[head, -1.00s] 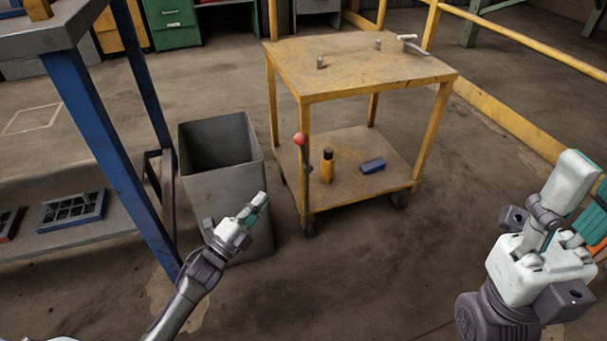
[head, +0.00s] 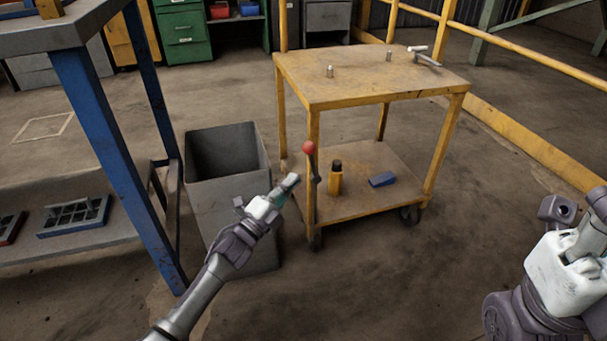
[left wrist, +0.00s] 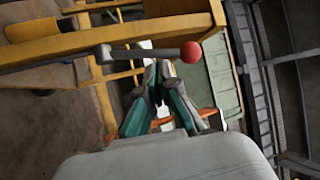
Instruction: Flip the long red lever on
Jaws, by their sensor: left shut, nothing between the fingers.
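The long lever has a red ball knob (head: 309,147) and a grey shaft on the front left leg of the yellow cart. In the head view the knob is at the top, with the shaft below it. My left gripper (head: 290,182) is shut and empty, just left of the lever and a little below the knob. In the left wrist view the red knob (left wrist: 191,52) and grey shaft (left wrist: 140,53) lie just beyond the fingertips (left wrist: 159,68); contact cannot be told. My right gripper (head: 590,235) is partly cut off at the right edge.
The yellow cart (head: 370,75) carries small metal pegs and a handle on top. An orange-black cylinder (head: 335,178) and a blue block (head: 382,179) are on its lower shelf. A grey bin (head: 226,160) stands close behind my left arm. A blue-legged bench (head: 105,150) is at left.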

